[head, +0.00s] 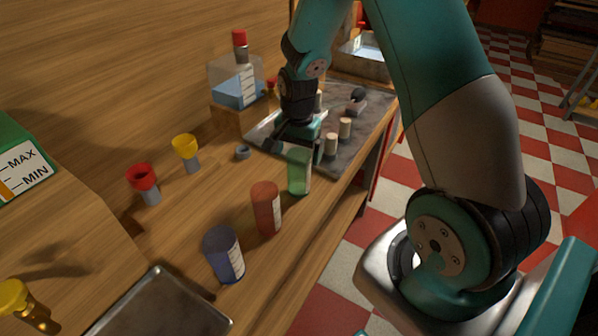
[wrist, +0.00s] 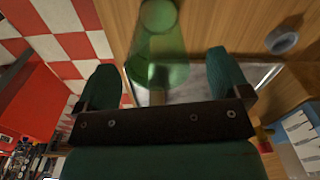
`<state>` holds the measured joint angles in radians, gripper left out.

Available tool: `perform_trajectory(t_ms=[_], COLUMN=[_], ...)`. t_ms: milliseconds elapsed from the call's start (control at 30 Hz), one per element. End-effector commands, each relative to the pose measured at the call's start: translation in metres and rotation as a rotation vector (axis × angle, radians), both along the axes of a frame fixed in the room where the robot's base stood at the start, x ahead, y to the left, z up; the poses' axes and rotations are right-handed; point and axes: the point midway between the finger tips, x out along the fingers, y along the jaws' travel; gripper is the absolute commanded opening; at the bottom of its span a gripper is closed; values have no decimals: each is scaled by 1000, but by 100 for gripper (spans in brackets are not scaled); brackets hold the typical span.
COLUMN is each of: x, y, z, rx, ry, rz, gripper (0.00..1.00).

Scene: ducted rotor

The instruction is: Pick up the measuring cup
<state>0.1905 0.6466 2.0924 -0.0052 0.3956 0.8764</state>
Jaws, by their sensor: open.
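Three cups with white scale markings stand upright in a row on the wooden bench in the head view: a green cup (head: 299,171), a red-brown cup (head: 265,208) and a blue cup (head: 222,253). My gripper (head: 303,137) is just behind the green cup, low over the bench. In the wrist view my gripper (wrist: 163,68) is open, with one teal finger on each side. The translucent green cup (wrist: 158,45) shows between and beyond the fingertips. No contact shows, and I cannot tell how deep it is between them.
A grey ring (head: 243,152) lies left of the green cup. Red (head: 144,178) and yellow (head: 186,146) funnels stand further left. A metal tray (head: 160,310) is in front. Pale cylinders (head: 345,128) stand on the dark slab (head: 375,112) behind. A blue-liquid bottle (head: 236,88) stands back left.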

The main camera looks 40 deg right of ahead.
Motion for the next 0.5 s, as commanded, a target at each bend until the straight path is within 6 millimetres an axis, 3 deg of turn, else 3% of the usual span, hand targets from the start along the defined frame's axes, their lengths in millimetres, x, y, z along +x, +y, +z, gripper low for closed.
perform_trajectory(t_ms=[233, 500], x=[-1, -1], y=[-2, -2], z=[-34, -38], rx=[0, 0], ry=[4, 0], rz=[0, 0], gripper=[95, 95])
